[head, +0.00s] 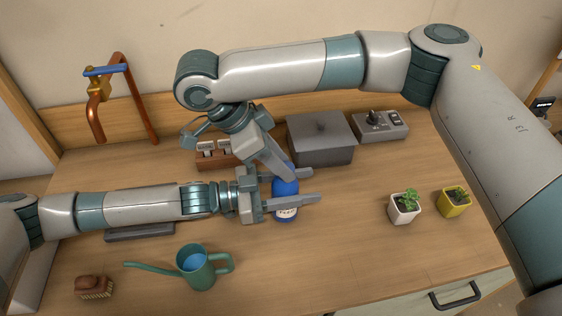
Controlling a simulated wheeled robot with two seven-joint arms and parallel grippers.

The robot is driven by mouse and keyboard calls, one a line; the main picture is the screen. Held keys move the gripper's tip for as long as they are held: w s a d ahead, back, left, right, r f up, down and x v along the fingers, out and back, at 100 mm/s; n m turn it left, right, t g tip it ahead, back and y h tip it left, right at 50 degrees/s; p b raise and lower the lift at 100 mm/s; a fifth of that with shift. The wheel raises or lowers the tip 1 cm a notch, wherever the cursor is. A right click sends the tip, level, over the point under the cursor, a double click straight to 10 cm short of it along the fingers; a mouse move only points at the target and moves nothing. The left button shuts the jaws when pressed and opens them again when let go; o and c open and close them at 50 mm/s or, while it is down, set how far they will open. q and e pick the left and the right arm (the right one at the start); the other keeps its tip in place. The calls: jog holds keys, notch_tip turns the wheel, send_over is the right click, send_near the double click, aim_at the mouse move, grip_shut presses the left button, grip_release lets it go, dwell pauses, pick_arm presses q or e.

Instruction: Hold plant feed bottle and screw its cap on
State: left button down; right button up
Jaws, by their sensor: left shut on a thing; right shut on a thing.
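The blue plant feed bottle (286,188) stands upright on the wooden worktop, with a pale label low on its front. My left gripper (306,186) comes in from the left and is shut on the bottle, one finger on the far side and one on the near side. My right gripper (287,174) reaches down from above and behind, shut at the bottle's top where the cap is. The cap is mostly hidden by the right gripper's fingers, so I cannot tell how it sits on the neck.
A green watering can (197,268) and a brush (94,288) are at the front left. A grey box (320,140) and a control box (380,126) stand behind. Two potted plants, white (404,209) and yellow (454,203), are at right. A copper tap (98,112) is back left.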

jog(key=o, duration=1)
jog(key=shift+r, duration=0.15)
jog(key=shift+r, duration=2.15)
jog(key=shift+n, duration=0.3)
jog(key=shift+c, duration=0.2)
